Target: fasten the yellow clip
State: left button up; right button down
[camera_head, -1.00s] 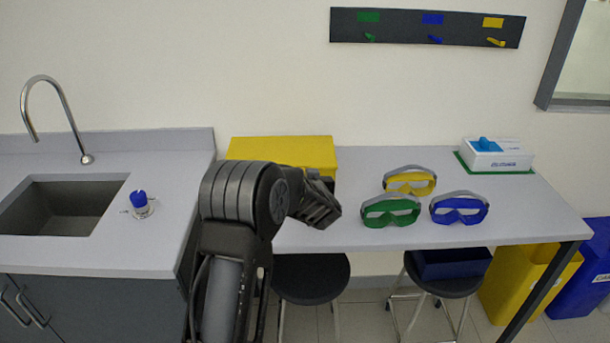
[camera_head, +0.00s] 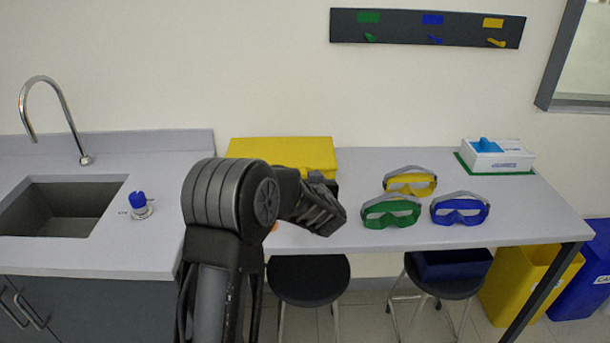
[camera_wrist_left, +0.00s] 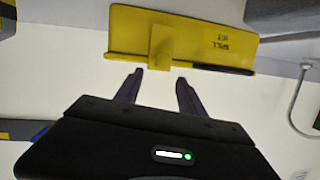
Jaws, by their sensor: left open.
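The yellow box (camera_head: 285,152) stands on the bench behind my left arm. My left gripper (camera_wrist_left: 158,84) is open and empty. Its two fingers point toward the box, one on each side of the clip's line, apart from it in the picture. In the head view the left gripper (camera_head: 322,208) is in front of the box, and the clip is hidden.
Yellow goggles (camera_head: 410,182), green goggles (camera_head: 391,212) and blue goggles (camera_head: 460,209) lie right of my gripper. A white box (camera_head: 497,157) is at the back right. Stools stand below the bench.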

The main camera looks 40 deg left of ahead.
pick_arm(q)
jog(key=v, duration=0.4)
jog(key=shift+r, duration=0.1)
dwell(0.4)
